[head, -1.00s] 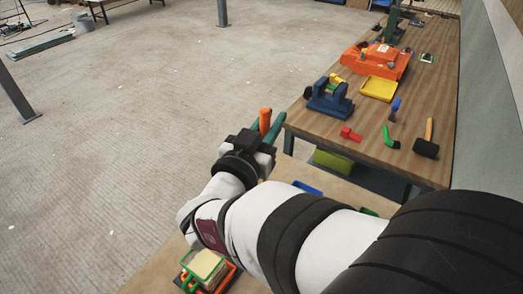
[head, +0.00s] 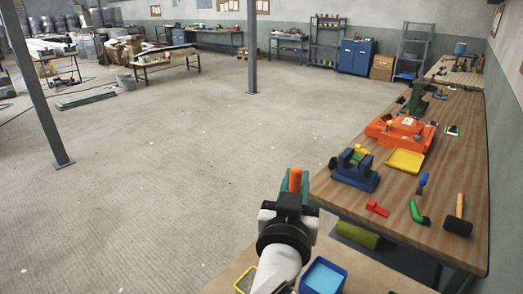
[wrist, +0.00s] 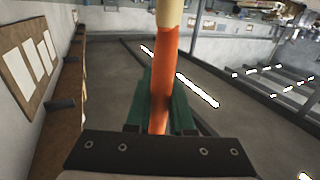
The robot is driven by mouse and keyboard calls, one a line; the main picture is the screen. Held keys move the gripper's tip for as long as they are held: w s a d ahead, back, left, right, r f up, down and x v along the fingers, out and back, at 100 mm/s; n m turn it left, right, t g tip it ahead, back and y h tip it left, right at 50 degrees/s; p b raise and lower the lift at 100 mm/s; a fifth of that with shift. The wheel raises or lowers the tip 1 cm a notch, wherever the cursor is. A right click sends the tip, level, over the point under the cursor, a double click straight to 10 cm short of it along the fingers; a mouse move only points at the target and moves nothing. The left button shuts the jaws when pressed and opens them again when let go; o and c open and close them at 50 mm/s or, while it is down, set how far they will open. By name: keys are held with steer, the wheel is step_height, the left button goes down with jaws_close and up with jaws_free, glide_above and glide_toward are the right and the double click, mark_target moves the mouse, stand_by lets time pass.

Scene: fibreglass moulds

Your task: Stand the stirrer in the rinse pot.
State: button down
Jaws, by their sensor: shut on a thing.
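My gripper (head: 294,189) has teal fingers and is shut on the stirrer. The stirrer (head: 295,178) shows an orange part standing up between the fingers in the head view. In the wrist view the stirrer (wrist: 168,65) runs up from the teal fingers, orange below and cream at the top, cut off by the picture edge. A blue open-topped container (head: 323,277) stands on the near bench, just right of my wrist and below the gripper in the picture. I cannot tell for sure whether it is the rinse pot.
A yellow-rimmed container (head: 245,281) is partly hidden left of my wrist. The wooden bench (head: 395,192) at right holds a blue vise (head: 355,172), an orange machine (head: 401,131), a yellow tray (head: 405,161) and a mallet (head: 458,220). Open floor lies at left.

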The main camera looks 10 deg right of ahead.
steer(key=w+d+f+m+g+h, duration=0.1)
steer(key=d+f+m+g+h, duration=0.9)
steer(key=d+f, duration=0.7)
steer(key=shift+f+m, duration=0.5)
steer(key=shift+f, duration=0.2)
step_height(320, 180, down, 10)
steer(key=w, duration=0.1)
steer(key=shift+a, duration=0.45)
steer(key=c, duration=0.7)
jaws_free()
